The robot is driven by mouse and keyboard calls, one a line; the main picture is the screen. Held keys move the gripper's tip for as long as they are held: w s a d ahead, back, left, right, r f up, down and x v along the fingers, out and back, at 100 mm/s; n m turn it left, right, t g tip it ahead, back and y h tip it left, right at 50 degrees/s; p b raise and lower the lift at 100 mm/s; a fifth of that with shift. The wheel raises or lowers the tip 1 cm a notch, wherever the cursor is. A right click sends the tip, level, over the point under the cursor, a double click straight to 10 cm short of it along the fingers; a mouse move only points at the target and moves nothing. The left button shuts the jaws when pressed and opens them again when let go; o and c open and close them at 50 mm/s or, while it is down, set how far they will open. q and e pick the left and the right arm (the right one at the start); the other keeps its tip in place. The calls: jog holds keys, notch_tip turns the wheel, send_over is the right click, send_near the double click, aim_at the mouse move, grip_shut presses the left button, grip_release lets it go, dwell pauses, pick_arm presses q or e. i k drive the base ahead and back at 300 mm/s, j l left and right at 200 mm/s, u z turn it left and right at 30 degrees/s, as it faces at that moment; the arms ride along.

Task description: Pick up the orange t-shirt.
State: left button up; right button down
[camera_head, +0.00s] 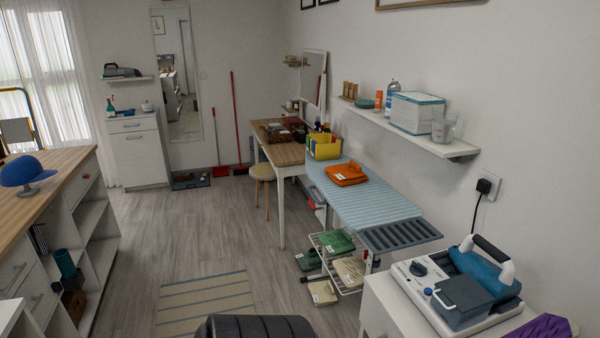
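A folded orange t-shirt (346,174) with a small white tag lies on the light blue striped ironing board (375,208), towards its far half. It sits just in front of a yellow bin. Nothing covers it. Neither of my grippers shows in the head view.
A yellow bin (325,150) stands behind the shirt. A wall shelf (420,134) overhangs to the right. A rack (342,282) with folded green and beige clothes is below. A steam iron station (462,285) stands at the near right. The wooden floor (210,238) at left is mostly free.

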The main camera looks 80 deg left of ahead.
aim_at(351, 174)
jog(key=j+u, duration=0.1)
jog(key=u, duration=2.05)
